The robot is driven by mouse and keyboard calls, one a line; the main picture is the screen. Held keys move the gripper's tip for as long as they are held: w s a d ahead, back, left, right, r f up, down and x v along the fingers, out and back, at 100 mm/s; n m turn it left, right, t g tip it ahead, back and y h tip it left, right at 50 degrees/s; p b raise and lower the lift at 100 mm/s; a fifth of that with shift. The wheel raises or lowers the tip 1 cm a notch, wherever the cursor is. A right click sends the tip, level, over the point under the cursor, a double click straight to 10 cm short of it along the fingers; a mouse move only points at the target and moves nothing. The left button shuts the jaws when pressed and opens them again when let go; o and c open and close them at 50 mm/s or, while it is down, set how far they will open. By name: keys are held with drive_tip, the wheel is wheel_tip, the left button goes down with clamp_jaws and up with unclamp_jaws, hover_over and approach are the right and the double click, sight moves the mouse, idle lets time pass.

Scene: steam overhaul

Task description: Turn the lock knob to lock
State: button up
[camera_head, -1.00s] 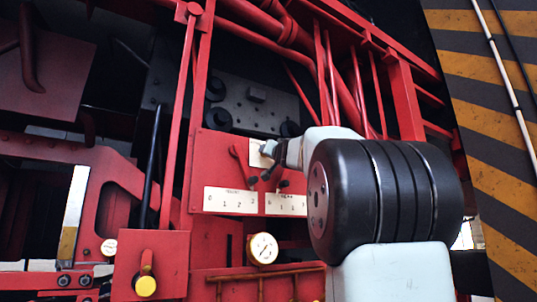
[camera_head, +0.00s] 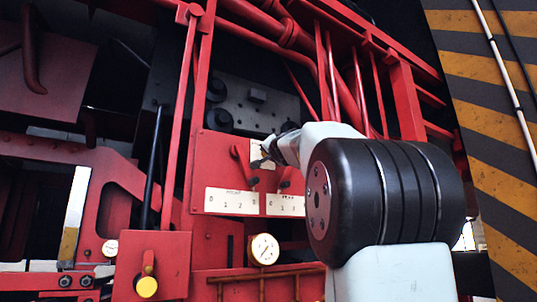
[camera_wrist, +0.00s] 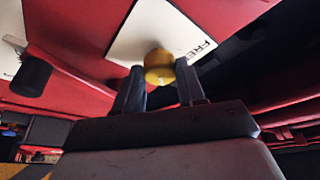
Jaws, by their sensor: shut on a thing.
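The lock knob (camera_wrist: 159,66) is a small yellow knob in front of a white label plate (camera_wrist: 155,30), on which the letters "FRE" can be read. My gripper (camera_wrist: 160,88) has a dark finger on each side of the knob and is shut on it. In the head view my gripper (camera_head: 268,149) reaches the red panel (camera_head: 222,152) at its upper right, at the white plate (camera_head: 256,158). The knob is hidden there by my gripper, and I cannot tell its turned angle.
A round gauge (camera_head: 263,249) sits lower down. A yellow-ended handle (camera_head: 146,286) is at lower left. Red pipes (camera_head: 262,38) and rods crowd the space above.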

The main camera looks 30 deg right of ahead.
drive_tip(key=shift+d+f+m, duration=0.1)
drive_tip(key=shift+m, duration=0.4)
idle(0.3)
drive_tip(key=o, duration=1.1)
drive_tip(key=shift+c, duration=0.2)
drive_tip(key=v, duration=1.3)
drive_tip(key=shift+s, duration=0.4)
drive_tip(key=shift+a, duration=0.25)
